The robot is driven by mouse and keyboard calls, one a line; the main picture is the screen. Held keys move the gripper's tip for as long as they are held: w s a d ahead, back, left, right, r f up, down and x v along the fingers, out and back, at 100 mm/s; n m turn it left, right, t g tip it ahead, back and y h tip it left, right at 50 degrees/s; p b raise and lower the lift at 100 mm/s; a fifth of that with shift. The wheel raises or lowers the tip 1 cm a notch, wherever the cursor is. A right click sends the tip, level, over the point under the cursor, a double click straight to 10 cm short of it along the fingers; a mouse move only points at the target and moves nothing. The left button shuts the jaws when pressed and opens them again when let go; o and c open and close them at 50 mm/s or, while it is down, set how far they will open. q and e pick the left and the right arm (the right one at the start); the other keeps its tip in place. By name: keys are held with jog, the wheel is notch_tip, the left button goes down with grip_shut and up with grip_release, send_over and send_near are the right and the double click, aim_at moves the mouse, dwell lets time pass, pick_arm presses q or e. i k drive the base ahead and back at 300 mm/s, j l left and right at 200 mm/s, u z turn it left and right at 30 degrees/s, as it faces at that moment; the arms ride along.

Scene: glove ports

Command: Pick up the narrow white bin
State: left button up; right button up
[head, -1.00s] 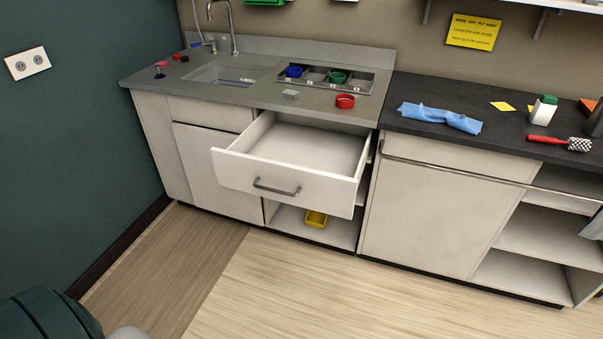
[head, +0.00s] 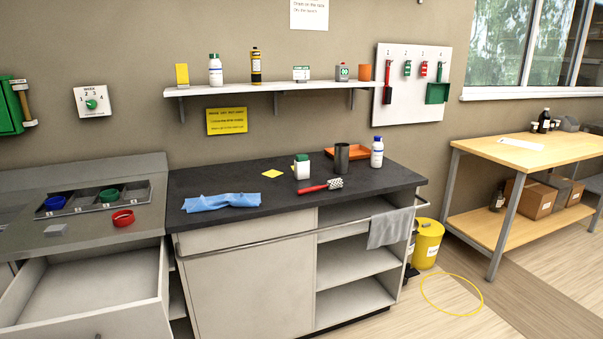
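I cannot make out a narrow white bin in the head view. A small white container with a green top (head: 302,167) stands on the dark counter (head: 330,205), but it looks like a bottle or small box. A yellow bin (head: 427,243) stands on the floor at the right end of the dark counter, with a darker object partly hidden beside it. Neither of my grippers is in view.
An open, empty drawer (head: 85,290) juts out at the lower left. A wooden workbench (head: 530,160) stands at the right with boxes (head: 535,200) on its lower shelf. A yellow ring (head: 451,294) is on the floor. Open floor lies at the lower right.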

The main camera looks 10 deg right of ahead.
aim_at(302, 170)
jog(key=i+l, duration=0.3)
jog(key=l, duration=0.2)
jog(key=i+l, duration=0.25)
jog(key=l, duration=0.25)
jog(key=i+l+z, duration=0.1)
jog(key=i+l, duration=0.2)
jog(key=l, duration=0.2)
jog(key=i+l, duration=0.3)
jog(key=l, duration=0.15)
